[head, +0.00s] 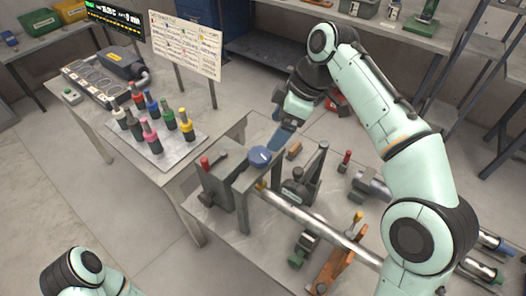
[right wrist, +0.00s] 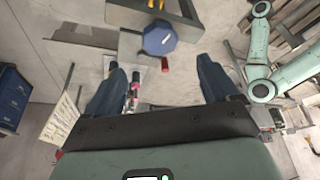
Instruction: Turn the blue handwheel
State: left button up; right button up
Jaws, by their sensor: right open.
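My right gripper (head: 284,134) is open, with blue fingers pointing down, behind and slightly right of the handwheel in the head view. Both fingers of the right gripper (right wrist: 158,66) show spread wide and empty. Part of my left arm shows at the lower left of the head view; its gripper is out of sight.
A long steel shaft (head: 318,223) runs from the frame across the bench (head: 262,240). A red-topped pin (head: 205,163) stands left of the handwheel, and an upright dark clamp (head: 303,180) right of it. Coloured bottles (head: 153,133) stand on the left table.

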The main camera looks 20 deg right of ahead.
aim_at(260, 153)
jog(key=b+x, duration=0.2)
jog(key=x, duration=0.6)
jog(key=shift+a+f, duration=0.15)
jog(key=shift+f, duration=0.15)
pick_arm(q)
jog(key=shift+s+f, duration=0.4)
jog(key=shift+f, duration=0.45)
jog(key=shift+s+f, duration=0.4)
jog(key=shift+f, duration=0.4)
pick_arm(e)
jog(key=shift+w+a+f, duration=0.15)
jog(key=shift+a+f, duration=0.15)
jog(key=shift+f, duration=0.3)
jog(key=shift+c, duration=0.4)
jog(key=c, duration=1)
